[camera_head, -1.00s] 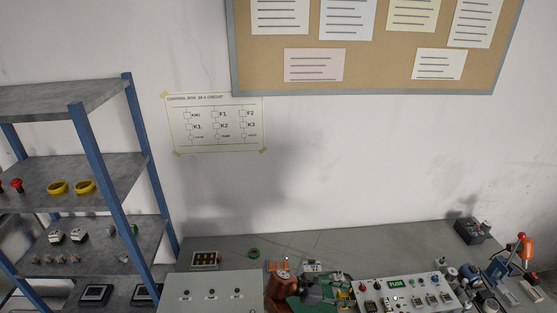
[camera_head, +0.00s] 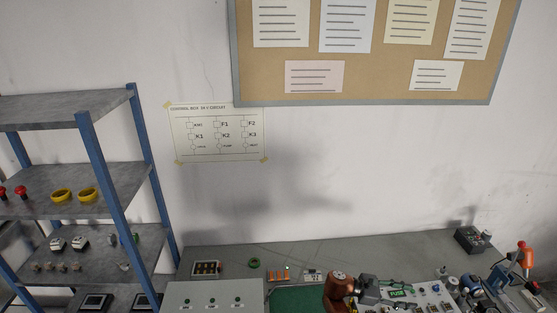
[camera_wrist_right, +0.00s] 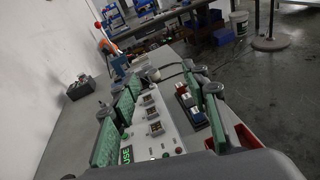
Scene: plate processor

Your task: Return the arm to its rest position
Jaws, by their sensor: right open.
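My right gripper (camera_head: 388,291) is at the bottom of the head view, beside and partly in front of the white control panel (camera_head: 437,294). In the right wrist view the right gripper (camera_wrist_right: 165,98) has its green-padded fingers spread apart with nothing held between them. Past the fingers, that view shows the panel (camera_wrist_right: 150,122) with its green display and switches. My brown and grey right arm (camera_head: 338,288) reaches in from the bottom edge. My left gripper is not in view.
A blue-framed shelf (camera_head: 92,150) with small parts stands at the left. A grey box with green lights (camera_head: 212,297) is at the front. The back of the bench (camera_head: 370,255) is mostly clear.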

